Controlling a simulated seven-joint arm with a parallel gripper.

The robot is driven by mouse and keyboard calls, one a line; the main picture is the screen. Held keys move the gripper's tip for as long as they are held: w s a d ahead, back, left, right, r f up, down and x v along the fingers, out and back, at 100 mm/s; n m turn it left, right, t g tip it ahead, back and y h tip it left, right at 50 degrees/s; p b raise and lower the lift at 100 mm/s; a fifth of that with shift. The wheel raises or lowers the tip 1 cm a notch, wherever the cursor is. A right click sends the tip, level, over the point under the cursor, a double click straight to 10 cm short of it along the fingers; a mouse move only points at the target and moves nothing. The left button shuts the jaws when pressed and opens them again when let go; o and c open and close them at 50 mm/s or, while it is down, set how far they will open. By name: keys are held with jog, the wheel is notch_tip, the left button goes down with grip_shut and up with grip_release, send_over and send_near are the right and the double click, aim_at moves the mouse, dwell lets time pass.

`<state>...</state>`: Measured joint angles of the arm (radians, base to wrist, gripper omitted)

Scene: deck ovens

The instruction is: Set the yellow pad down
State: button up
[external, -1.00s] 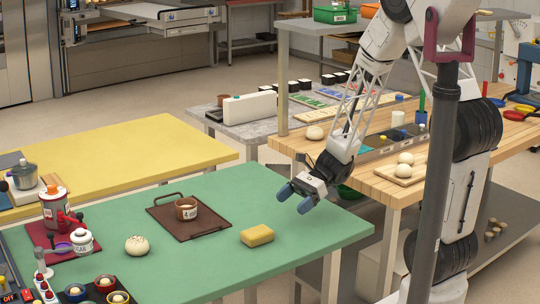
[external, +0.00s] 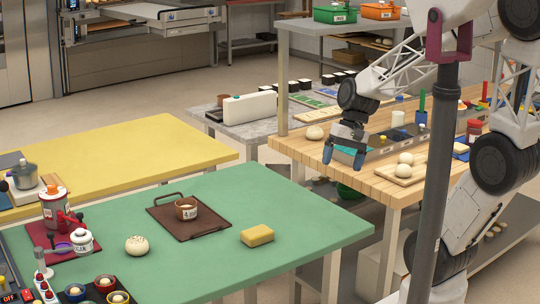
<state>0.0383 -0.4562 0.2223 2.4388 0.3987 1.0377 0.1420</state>
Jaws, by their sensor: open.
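The yellow pad (external: 257,236) lies flat on the green table (external: 330,232), near its front right part. Nothing holds it. My gripper (external: 342,156) is open and empty, with its blue fingertips pointing down. It is up and to the right of the pad, clear of it, in front of or over the near left part of the wooden table (external: 287,147). I cannot tell its exact height.
A brown tray (external: 218,228) with a cup (external: 186,208) sits left of the pad. A round dough ball (external: 137,245) lies further left. Dough pieces, a board (external: 400,178) and a grey bin row stand on the wooden table. Green surface around the pad is clear.

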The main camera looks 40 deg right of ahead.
jog(key=s+d+r+n+t+h, duration=0.3)
jog(key=s+d+r+n+h, duration=0.1)
jog(key=r, duration=0.3)
jog(key=shift+s+d, duration=0.4)
jog(key=shift+d, duration=0.1)
dwell(0.9)
